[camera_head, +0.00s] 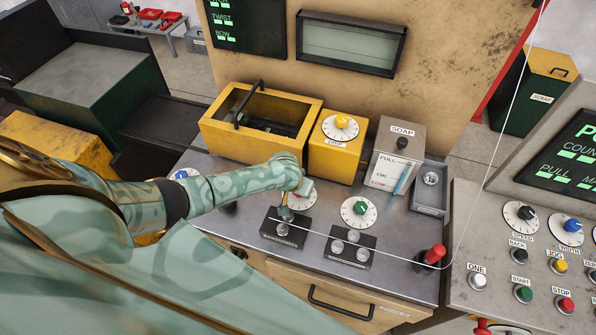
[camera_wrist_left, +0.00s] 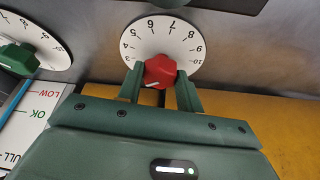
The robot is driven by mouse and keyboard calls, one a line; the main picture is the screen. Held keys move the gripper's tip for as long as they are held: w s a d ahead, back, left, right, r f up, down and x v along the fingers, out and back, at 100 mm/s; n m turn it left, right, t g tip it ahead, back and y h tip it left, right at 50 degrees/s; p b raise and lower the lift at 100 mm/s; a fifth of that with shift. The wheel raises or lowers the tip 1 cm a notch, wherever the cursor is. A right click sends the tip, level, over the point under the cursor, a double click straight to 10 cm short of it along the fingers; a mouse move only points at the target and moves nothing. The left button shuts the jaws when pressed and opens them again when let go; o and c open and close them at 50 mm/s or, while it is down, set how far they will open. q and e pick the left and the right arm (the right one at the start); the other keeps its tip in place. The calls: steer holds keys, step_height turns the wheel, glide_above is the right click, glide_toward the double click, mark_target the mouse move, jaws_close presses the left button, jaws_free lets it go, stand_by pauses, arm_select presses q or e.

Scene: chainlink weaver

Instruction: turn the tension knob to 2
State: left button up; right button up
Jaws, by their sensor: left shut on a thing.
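A red knob (camera_wrist_left: 160,72) on a white numbered dial (camera_wrist_left: 181,39) fills the middle of the left wrist view. My left gripper (camera_wrist_left: 160,82) has its two green fingers closed on either side of this knob. A short white mark on the knob points down and to the left in that view; the numbers there are hidden by a finger. In the head view, my left gripper (camera_head: 300,187) reaches over the same dial (camera_head: 304,200), and the knob is mostly hidden. I cannot read a tension label. My right gripper is not in view.
A green knob (camera_head: 360,208) on a dial stands to the right. A yellow DROP knob (camera_head: 342,121) and a SOAP tank (camera_head: 397,155) stand behind.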

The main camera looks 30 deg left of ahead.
arm_select(q)
steer(key=o, duration=1)
steer(key=p+v, duration=0.5)
steer(key=v, duration=1.1)
steer(key=shift+r+p, duration=0.15)
steer(key=shift+p, duration=0.25)
